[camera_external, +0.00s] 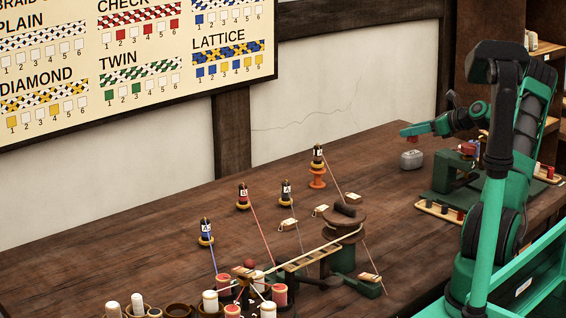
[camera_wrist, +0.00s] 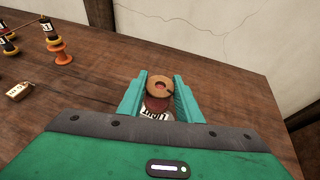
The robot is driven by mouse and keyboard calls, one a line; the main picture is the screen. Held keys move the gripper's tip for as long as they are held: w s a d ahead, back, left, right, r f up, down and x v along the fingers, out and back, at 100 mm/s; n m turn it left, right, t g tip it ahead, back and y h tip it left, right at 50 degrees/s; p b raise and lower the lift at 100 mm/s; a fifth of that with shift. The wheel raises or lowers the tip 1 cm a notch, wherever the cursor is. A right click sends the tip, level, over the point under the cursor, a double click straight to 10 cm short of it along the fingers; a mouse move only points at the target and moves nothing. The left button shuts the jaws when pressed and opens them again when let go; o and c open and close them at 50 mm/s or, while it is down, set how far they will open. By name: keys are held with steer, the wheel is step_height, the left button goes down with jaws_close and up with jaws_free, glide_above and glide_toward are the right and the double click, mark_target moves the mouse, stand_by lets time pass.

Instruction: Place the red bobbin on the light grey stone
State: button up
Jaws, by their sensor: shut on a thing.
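The red bobbin (camera_wrist: 160,88) is between the two teal fingers of my gripper (camera_wrist: 159,80) in the wrist view. Its round, wood-coloured end faces the camera, and a dark red part shows below. In the external view my gripper (camera_external: 411,132) is above the table's far edge with a little red showing at its fingers. The light grey stone (camera_external: 411,160) sits on the table just below my gripper, with a gap between them. In the wrist view a pale patch with dark lettering shows under the bobbin; I cannot tell whether it is the stone or a label.
A green stand (camera_external: 455,172) and a wooden tray of small spools (camera_external: 438,210) are right of the stone. An orange spool (camera_external: 317,178) with a dark bobbin on top is to its left. A braiding stand with taut strands (camera_external: 343,225) fills the front. Table around the stone's left is clear.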

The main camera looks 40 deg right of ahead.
steer(key=shift+f, duration=1.55)
steer(key=shift+f, duration=0.15)
steer(key=o, duration=1)
steer(key=shift+s+d+r, duration=0.1)
steer(key=shift+s+r, duration=0.15)
steer(key=v, duration=1.1)
steer(key=shift+s, duration=0.25)
